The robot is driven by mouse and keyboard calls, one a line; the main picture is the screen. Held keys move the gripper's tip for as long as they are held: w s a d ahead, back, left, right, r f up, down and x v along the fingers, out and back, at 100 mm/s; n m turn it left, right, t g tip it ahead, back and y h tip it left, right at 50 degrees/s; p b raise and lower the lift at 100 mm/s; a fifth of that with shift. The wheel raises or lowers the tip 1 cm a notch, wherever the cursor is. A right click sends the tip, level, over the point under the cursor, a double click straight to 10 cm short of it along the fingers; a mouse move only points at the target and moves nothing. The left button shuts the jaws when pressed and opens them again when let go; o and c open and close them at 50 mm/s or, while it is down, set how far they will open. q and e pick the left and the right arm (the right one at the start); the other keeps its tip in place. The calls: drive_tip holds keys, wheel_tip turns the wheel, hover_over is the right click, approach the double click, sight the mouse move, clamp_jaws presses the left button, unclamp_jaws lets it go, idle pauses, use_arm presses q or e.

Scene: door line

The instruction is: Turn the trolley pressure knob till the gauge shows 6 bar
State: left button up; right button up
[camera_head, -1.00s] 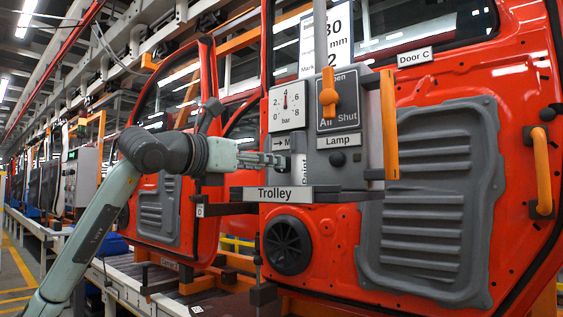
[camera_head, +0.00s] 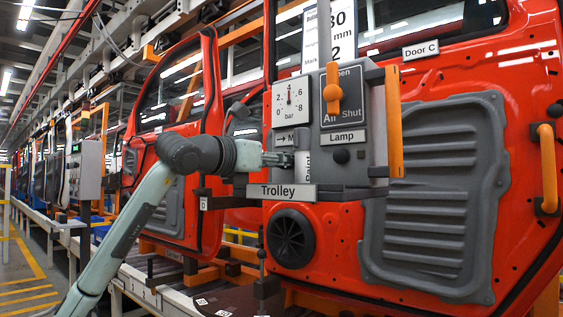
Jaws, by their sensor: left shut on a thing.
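The grey Trolley panel (camera_head: 372,135) hangs in front of the red Door C. Its white gauge (camera_head: 290,103) is marked from 0 to 8 bar, and its needle points nearly straight up, at about 4. My left gripper (camera_head: 287,159) reaches in from the left at the panel's lower left, below the gauge. It is shut on the pressure knob, which the fingers mostly hide. My right gripper is not in view.
An orange lever (camera_head: 332,88) sits on the Air plate, and a black Lamp knob (camera_head: 341,156) is below it. An orange handle (camera_head: 395,122) stands along the panel's right edge. The Trolley label (camera_head: 283,192) juts out beneath my gripper.

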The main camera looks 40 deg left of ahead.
use_arm(q)
drive_tip(key=shift+m, duration=1.1)
drive_tip(key=m, duration=0.3)
drive_tip(key=shift+m, duration=0.3)
drive_tip(key=m, duration=0.2)
drive_tip(key=shift+a+m+p, duration=0.1)
drive_tip(key=shift+m+p, duration=0.2)
drive_tip(key=shift+p, duration=0.05)
drive_tip(key=m, duration=0.5)
drive_tip(key=shift+r+p, duration=0.1)
drive_tip(key=shift+p, duration=0.3)
drive_tip(key=shift+m, duration=0.9)
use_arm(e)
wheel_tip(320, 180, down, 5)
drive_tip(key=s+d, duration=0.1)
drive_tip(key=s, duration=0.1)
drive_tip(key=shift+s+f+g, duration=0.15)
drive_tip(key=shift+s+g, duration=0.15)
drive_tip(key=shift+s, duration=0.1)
